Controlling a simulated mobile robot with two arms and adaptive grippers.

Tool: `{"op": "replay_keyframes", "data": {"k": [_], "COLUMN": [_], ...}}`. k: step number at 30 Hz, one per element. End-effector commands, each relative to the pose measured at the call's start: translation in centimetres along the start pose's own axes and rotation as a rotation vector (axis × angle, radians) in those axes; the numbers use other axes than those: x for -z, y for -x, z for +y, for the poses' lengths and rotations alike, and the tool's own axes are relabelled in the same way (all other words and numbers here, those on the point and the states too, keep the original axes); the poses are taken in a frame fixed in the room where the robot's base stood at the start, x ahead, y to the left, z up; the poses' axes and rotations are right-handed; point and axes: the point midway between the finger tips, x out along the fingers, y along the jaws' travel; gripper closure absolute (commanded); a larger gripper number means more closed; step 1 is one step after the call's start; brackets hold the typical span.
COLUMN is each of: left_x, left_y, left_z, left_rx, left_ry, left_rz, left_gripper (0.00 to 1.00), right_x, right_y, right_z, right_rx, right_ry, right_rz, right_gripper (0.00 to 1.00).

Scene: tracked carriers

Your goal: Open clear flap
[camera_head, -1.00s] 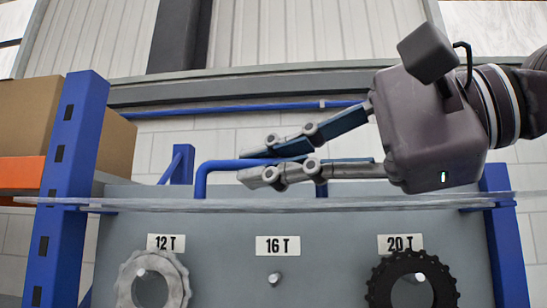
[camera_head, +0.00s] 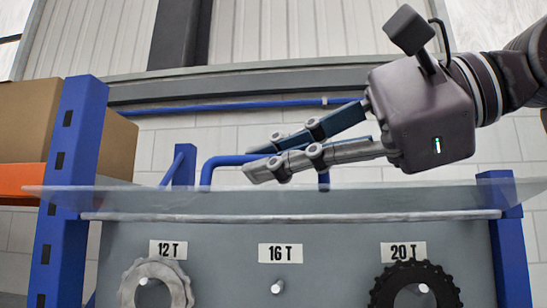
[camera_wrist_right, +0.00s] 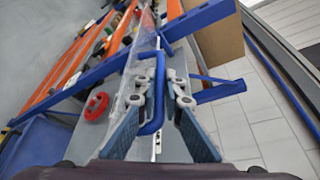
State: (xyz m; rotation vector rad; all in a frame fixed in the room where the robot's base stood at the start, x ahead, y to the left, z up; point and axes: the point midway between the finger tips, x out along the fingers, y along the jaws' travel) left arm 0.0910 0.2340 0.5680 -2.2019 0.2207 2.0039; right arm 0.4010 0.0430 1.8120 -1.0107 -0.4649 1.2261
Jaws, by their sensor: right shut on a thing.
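The clear flap (camera_head: 300,199) is a see-through panel across the top of the grey board, seen at a shallow angle. Its wider edge stands slightly above its narrower edge along the board. A blue bar handle (camera_head: 207,174) rises just beyond the flap. My right gripper (camera_head: 258,161) comes in from the right, its fingers closed around the handle. In the right wrist view the blue handle (camera_wrist_right: 159,85) runs between the two fingers (camera_wrist_right: 160,98), and the flap (camera_wrist_right: 128,88) shows as a glassy strip on the left. The left gripper is not in view.
The grey board (camera_head: 220,260) carries pegs labelled 12 T, 16 T and 20 T. A light gear (camera_head: 133,286) hangs at left, a black gear (camera_head: 385,292) at right. Blue posts (camera_head: 75,150) flank the board. A cardboard box (camera_head: 30,125) stands at left; a red ring (camera_wrist_right: 96,106) shows in the wrist view.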

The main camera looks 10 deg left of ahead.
Motion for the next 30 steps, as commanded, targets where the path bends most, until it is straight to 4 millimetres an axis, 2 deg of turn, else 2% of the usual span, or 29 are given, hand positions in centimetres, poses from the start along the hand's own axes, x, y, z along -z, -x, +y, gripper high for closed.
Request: {"op": "replay_keyframes", "data": {"k": [1,2,4,12,15,19,30], "left_x": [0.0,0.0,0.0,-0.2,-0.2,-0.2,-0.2], "left_y": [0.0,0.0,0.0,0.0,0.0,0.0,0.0], "left_z": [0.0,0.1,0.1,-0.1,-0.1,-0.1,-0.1], "left_rx": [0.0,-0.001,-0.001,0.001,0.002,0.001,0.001], "left_ry": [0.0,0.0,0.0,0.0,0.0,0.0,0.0], "left_rz": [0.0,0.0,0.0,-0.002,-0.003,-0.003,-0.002], "left_gripper": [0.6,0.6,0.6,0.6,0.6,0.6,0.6], "right_x": [-0.1,-0.1,-0.1,-0.1,0.0,0.0,-0.1], "right_y": [0.0,0.0,0.0,0.1,0.6,2.6,10.0], "right_z": [-0.1,-0.1,-0.1,0.0,-0.1,-0.1,-0.1], "right_rx": [0.002,0.002,0.002,0.001,0.002,0.005,0.004], "right_ry": [0.001,0.001,0.001,0.001,0.001,0.001,0.001], "right_rz": [-0.003,-0.004,-0.003,-0.001,-0.001,0.0,-0.002], "right_gripper": [1.0,0.91,0.84,0.84,0.84,0.84,0.84]}}
